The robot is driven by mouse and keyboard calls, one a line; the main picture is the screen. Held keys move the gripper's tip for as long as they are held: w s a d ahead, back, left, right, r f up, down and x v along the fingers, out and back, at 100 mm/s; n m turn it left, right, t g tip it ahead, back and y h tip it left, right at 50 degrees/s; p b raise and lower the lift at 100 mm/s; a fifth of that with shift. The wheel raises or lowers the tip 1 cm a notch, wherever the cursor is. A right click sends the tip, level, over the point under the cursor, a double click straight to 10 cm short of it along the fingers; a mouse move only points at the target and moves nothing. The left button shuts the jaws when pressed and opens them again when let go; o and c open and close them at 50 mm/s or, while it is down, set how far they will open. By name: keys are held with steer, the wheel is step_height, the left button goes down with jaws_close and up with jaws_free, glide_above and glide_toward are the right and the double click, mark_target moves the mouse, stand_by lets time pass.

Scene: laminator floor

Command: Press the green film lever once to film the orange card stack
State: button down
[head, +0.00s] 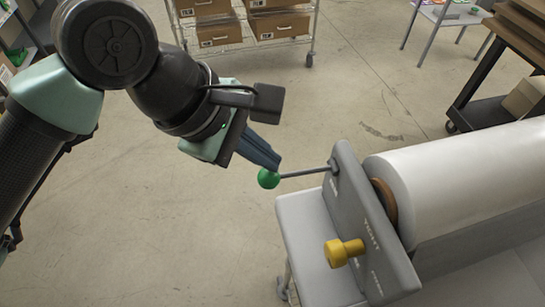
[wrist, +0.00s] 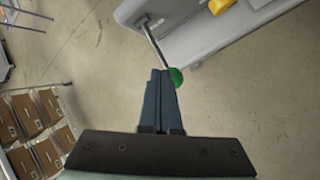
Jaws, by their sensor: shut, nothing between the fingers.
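The green film lever has a green ball knob (head: 268,178) on a thin grey rod (head: 305,172) that comes out of the laminator's grey side plate (head: 362,225). My gripper (head: 276,164) is shut and empty, its fingertips right at the top of the knob; I cannot tell whether they touch. In the wrist view the knob (wrist: 176,77) shows partly behind the right side of the shut fingertips (wrist: 161,72). No orange card stack can be made out in either view.
A yellow knob (head: 343,252) sticks out of the side plate below the lever. A large white film roll (head: 465,180) fills the right side. A wire rack with cardboard boxes (head: 250,25) stands at the back. The concrete floor between is clear.

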steer(key=shift+r, duration=0.1)
stand_by(0.3)
steer(key=shift+w+d+r, duration=0.1)
steer(key=shift+d+r, duration=0.1)
steer(key=shift+r, duration=0.5)
steer(key=shift+w+d+r, duration=0.1)
steer(key=shift+d+r, duration=0.05)
steer(key=shift+r, duration=0.5)
steer(key=shift+r, duration=0.2)
steer(key=r+p, duration=0.1)
steer(key=r, duration=0.1)
steer(key=d+r+p, duration=0.1)
steer(key=r, duration=0.1)
steer(key=shift+w+d+r, duration=0.15)
steer(key=shift+d+r, duration=0.05)
steer(key=shift+r, duration=0.05)
